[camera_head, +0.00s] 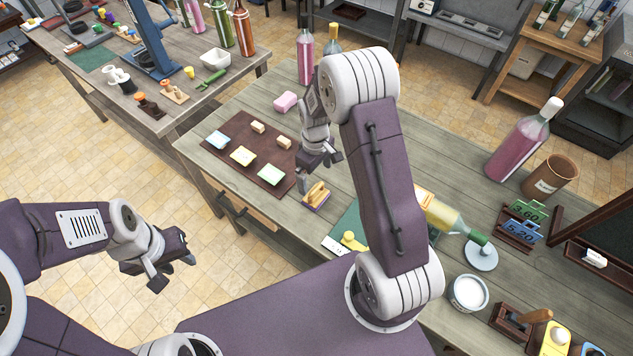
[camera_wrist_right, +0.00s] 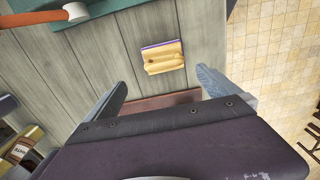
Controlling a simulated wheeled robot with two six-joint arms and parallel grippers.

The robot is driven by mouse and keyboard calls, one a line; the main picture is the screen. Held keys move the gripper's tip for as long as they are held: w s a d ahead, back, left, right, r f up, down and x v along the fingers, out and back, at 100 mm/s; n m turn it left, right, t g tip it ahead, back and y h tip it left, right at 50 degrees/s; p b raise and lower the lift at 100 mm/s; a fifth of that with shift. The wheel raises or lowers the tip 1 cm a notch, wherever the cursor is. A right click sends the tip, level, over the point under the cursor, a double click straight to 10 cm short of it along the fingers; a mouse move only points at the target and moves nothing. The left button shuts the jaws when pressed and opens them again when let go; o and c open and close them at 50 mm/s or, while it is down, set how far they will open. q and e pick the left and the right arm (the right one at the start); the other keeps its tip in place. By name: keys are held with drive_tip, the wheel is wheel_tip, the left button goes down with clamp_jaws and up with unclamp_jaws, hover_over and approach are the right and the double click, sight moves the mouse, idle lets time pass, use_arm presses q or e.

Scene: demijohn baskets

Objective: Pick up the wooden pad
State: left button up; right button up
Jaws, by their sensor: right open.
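The wooden pad (camera_head: 316,195) is a small light-wood block with a grip on top and a purple underside. It lies on the grey plank table, between the dark brown board and the green mat. The right wrist view shows it too (camera_wrist_right: 163,57), ahead of and between my fingers. My right gripper (camera_head: 322,161) is open and empty, above the table just behind the pad in the head view; its spread fingers (camera_wrist_right: 160,88) do not touch the pad. My left gripper (camera_head: 172,273) hangs over the tiled floor at the left, apart from the table, its fingers seemingly spread and empty.
The brown board (camera_head: 218,155) holds several small cards and blocks. A lying bottle (camera_head: 447,216) and a white tub (camera_head: 468,293) are to the right.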

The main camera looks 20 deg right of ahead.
sight(316, 188)
drive_tip(key=shift+s+a+f+p, duration=0.25)
drive_tip(key=shift+s+f, duration=0.25)
drive_tip(key=shift+f, duration=0.15)
drive_tip(key=shift+s+a+f+p, duration=0.15)
drive_tip(key=shift+s+f+p, duration=0.1)
drive_tip(key=shift+s+f, duration=0.3)
drive_tip(key=shift+w+d+f, duration=0.1)
drive_tip(key=shift+w+f, duration=0.2)
drive_tip(key=shift+w, duration=0.05)
wheel_tip(316, 188, down, 5)
drive_tip(key=shift+d+r+p, duration=0.1)
drive_tip(key=shift+r+p, duration=0.05)
drive_tip(key=shift+p, duration=0.7)
drive_tip(key=shift+f, duration=0.3)
drive_tip(key=c, duration=1.5)
use_arm(q)
drive_tip(key=r, duration=0.2)
drive_tip(key=s+r, duration=0.1)
drive_tip(key=shift+s+a, duration=0.1)
drive_tip(key=shift+a, duration=0.2)
use_arm(e)
drive_tip(key=shift+o, duration=0.2)
